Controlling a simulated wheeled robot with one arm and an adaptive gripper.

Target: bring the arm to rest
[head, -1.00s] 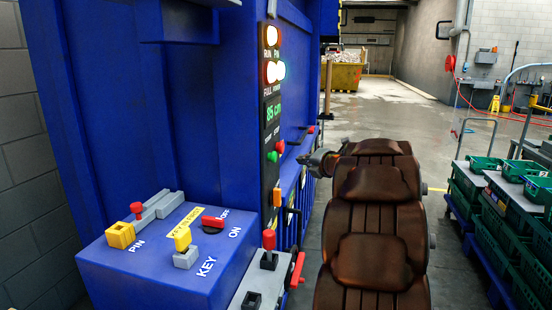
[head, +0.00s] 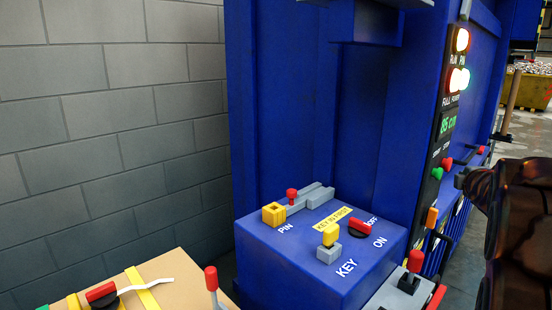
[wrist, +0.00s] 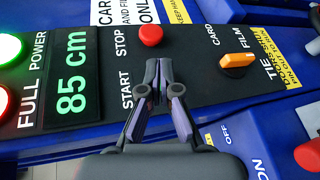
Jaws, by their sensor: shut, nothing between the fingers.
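My gripper (head: 461,179) shows at the right of the head view, in front of the blue machine's black control panel. In the wrist view my gripper (wrist: 158,68) has its two dark fingers together, with nothing between them. The green start button (head: 437,174) shows in the head view but is mostly hidden behind the fingers in the wrist view. I cannot tell whether the fingers touch the panel. My arm is cut off at the right edge.
The blue machine (head: 290,120) stands close by. Its control box (head: 300,268) carries a yellow key (head: 331,235) and a red-black switch (head: 360,228). The display (wrist: 72,77) reads 85 cm. A cardboard-coloured box (head: 170,278) is at lower left, before a grey block wall (head: 110,120).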

